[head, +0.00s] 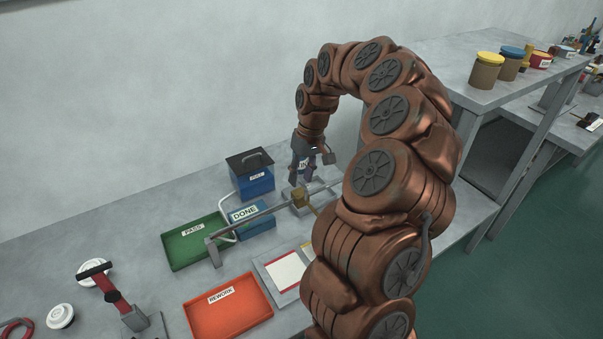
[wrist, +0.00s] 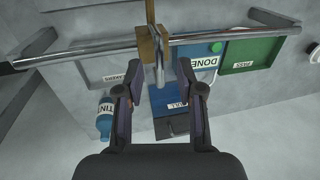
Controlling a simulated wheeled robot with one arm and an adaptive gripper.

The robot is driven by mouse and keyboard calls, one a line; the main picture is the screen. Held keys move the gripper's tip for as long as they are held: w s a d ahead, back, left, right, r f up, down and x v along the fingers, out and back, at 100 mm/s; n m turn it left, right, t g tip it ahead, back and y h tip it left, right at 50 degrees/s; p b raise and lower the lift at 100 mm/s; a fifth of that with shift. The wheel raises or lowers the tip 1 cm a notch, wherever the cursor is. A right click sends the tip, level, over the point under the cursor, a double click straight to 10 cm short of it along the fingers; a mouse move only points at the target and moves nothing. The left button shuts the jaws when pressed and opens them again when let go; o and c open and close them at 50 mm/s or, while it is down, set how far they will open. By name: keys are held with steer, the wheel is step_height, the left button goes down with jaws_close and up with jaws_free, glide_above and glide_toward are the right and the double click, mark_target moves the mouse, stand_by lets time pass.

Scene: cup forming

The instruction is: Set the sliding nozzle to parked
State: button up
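The sliding nozzle is a brass-coloured block (head: 300,198) on a long grey rail (head: 255,220) above the bench. In the wrist view the block (wrist: 147,47) sits on the rail (wrist: 90,54), with a shiny metal spout (wrist: 158,62) pointing toward my gripper. In the wrist view my gripper (wrist: 158,70) is open, with one finger on each side of the spout. No parked mark is readable.
A blue bottle (wrist: 104,122) is by the gripper. An orange REWORK tray (head: 228,306) and a red-handled lever (head: 103,283) are at the front.

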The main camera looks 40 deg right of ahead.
jaws_close()
stand_by(0.6)
